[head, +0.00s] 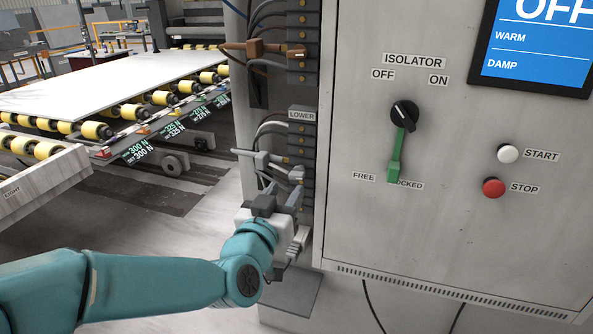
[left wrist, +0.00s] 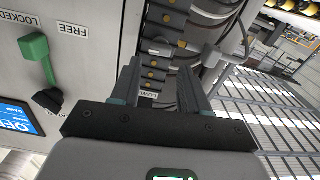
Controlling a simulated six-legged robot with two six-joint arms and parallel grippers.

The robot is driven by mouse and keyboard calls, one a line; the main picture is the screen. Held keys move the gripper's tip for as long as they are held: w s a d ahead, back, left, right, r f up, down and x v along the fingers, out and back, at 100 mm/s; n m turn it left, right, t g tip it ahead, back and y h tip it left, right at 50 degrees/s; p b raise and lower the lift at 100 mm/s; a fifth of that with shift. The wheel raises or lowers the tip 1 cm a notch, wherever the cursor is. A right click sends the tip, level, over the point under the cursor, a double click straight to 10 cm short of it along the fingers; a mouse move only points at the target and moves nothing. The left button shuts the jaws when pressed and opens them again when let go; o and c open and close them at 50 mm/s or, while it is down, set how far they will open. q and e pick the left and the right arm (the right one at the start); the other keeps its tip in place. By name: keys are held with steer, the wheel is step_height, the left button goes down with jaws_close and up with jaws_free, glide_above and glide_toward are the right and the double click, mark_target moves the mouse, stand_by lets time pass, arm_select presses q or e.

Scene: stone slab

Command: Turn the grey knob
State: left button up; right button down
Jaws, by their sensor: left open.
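The isolator knob (head: 404,113) on the cabinet front is round and looks dark grey to black, below the OFF and ON labels. It also shows in the left wrist view (left wrist: 47,101). A green lever (head: 394,172) hangs below it, its lower end between FREE and LOCKED, partly covering LOCKED. My left gripper (head: 283,196) is below and left of the knob, apart from it, beside the connector strip. In the left wrist view its two fingers (left wrist: 158,80) are apart with nothing held. A grey plug (left wrist: 158,48) shows beyond them. My right gripper is not seen.
The connector strip (head: 302,146) with cables and grey plugs runs down the cabinet's left side. A white START button (head: 507,154), a red STOP button (head: 493,188) and a blue screen (head: 540,45) reading OFF are right of the knob. A roller conveyor (head: 120,112) stands at left.

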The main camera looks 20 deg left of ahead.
mark_target(295, 177)
arm_select(q)
steer(key=w+p, duration=0.1)
steer(key=w, duration=0.7)
steer(key=shift+a+p, duration=0.1)
steer(key=shift+p, duration=0.25)
steer(key=shift+s, duration=0.1)
steer(key=c, duration=0.8)
